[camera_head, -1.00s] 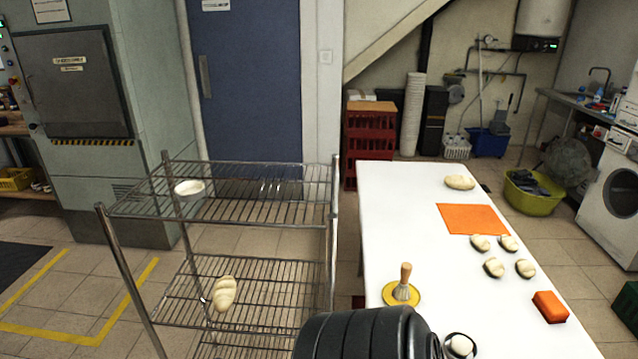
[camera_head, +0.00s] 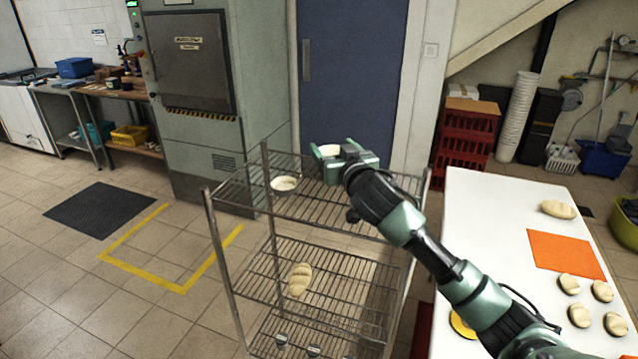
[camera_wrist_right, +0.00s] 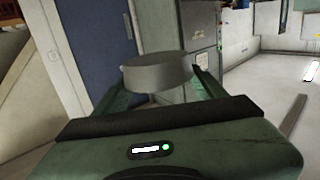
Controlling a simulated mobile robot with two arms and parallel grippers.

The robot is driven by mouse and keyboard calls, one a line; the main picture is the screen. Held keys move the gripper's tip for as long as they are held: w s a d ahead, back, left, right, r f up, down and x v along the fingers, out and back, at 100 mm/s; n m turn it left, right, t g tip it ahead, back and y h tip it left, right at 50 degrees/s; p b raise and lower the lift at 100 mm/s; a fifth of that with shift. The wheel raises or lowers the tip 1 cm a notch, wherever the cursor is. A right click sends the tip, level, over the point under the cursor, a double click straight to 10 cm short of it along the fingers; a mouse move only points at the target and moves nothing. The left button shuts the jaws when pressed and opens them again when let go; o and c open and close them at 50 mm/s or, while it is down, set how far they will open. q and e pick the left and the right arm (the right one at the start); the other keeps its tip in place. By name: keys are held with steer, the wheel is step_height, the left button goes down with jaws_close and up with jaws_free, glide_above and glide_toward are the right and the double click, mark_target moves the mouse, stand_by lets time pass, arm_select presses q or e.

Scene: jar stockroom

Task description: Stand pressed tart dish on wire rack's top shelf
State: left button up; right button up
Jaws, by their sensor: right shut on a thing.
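A round metal dish with a pale inside (camera_head: 328,150) is held by my right gripper (camera_head: 333,164), over the rear part of the wire rack's top shelf (camera_head: 325,207). The right wrist view shows the dish (camera_wrist_right: 158,73) level between the two green fingers (camera_wrist_right: 160,88). I cannot tell whether its base touches the wires. My left gripper is not in view.
A shaped dough loaf (camera_head: 300,279) lies on the middle shelf. The white table (camera_head: 490,215) at the right bears an orange mat (camera_head: 565,254) and several dough pieces. A blue door (camera_head: 352,75) stands behind the rack. The top shelf's front right is clear under my arm.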

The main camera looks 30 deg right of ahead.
step_height(320, 180, up, 5)
steer(key=h, duration=0.1)
glide_above(345, 204)
steer(key=shift+m, duration=0.4)
step_height(345, 204, down, 14)
steer(key=shift+f+p, duration=0.1)
steer(key=shift+p, duration=0.9)
steer(key=shift+f, duration=2.65)
steer(key=shift+f+b, duration=0.15)
steer(key=shift+b, duration=0.2)
steer(key=o, duration=1.4)
